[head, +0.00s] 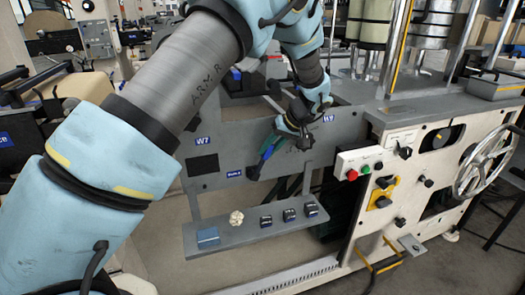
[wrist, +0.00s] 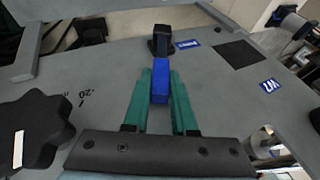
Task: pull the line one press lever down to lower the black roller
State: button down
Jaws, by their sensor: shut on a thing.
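The press lever has a blue handle (wrist: 160,86) on a black pivot (wrist: 162,42), mounted on a grey panel. In the head view the lever (head: 266,154) slants up and right from its pivot. My gripper (wrist: 160,92) has green fingers on both sides of the blue handle and is shut on it; it also shows in the head view (head: 274,144). A small blue label (wrist: 188,44) sits beside the pivot. I cannot pick out the black roller for certain in either view.
A black lobed knob (wrist: 35,130) is close to my fingers in the wrist view. A cream control box (head: 365,160) with red and green buttons stands right of the panel. A shelf (head: 250,238) with small blocks lies below. A handwheel (head: 484,162) is far right.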

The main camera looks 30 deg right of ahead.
jog(key=shift+d+f+y, duration=0.15)
jog(key=shift+d+y, duration=0.05)
jog(key=shift+y, duration=0.1)
jog(key=c, duration=0.7)
grip_release()
jog(key=b+v, duration=0.2)
jog(key=v, duration=0.9)
